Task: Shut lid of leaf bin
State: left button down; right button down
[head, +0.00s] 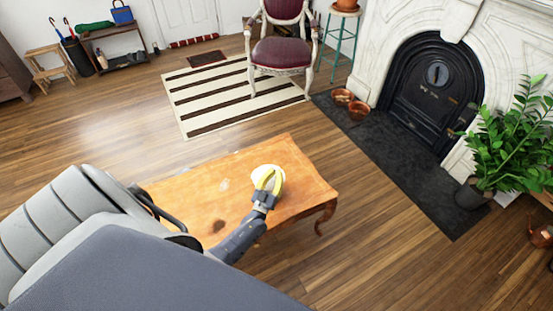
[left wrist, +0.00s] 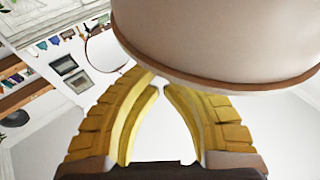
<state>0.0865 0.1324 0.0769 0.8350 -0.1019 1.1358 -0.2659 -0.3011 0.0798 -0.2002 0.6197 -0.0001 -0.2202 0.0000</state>
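A small white rounded thing (head: 256,172) stands on the wooden table, partly hidden behind my left gripper. It may be the leaf bin; its lid cannot be made out in the head view. In the left wrist view a large pale rounded body with a brown rim (left wrist: 225,40) fills the upper right, very close to the yellow fingers. I cannot tell whether they touch it. My left gripper (head: 268,172) has its fingers arched together, with an empty gap between their bases; it also shows in the left wrist view (left wrist: 160,86). My right gripper is out of view.
The wooden table (head: 300,195) is mostly bare, with a small pale mark and a dark spot. A red chair (head: 280,52) stands beyond it on a striped rug (head: 205,100). A black fireplace (head: 435,90) and a potted plant (head: 510,145) are at the right.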

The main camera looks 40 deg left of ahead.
pick_arm(q)
jog(key=shift+d+f+m+h, duration=0.4)
jog(key=shift+f+m, duration=0.25)
jog(key=shift+m, duration=0.25)
jog(key=shift+w, duration=0.1)
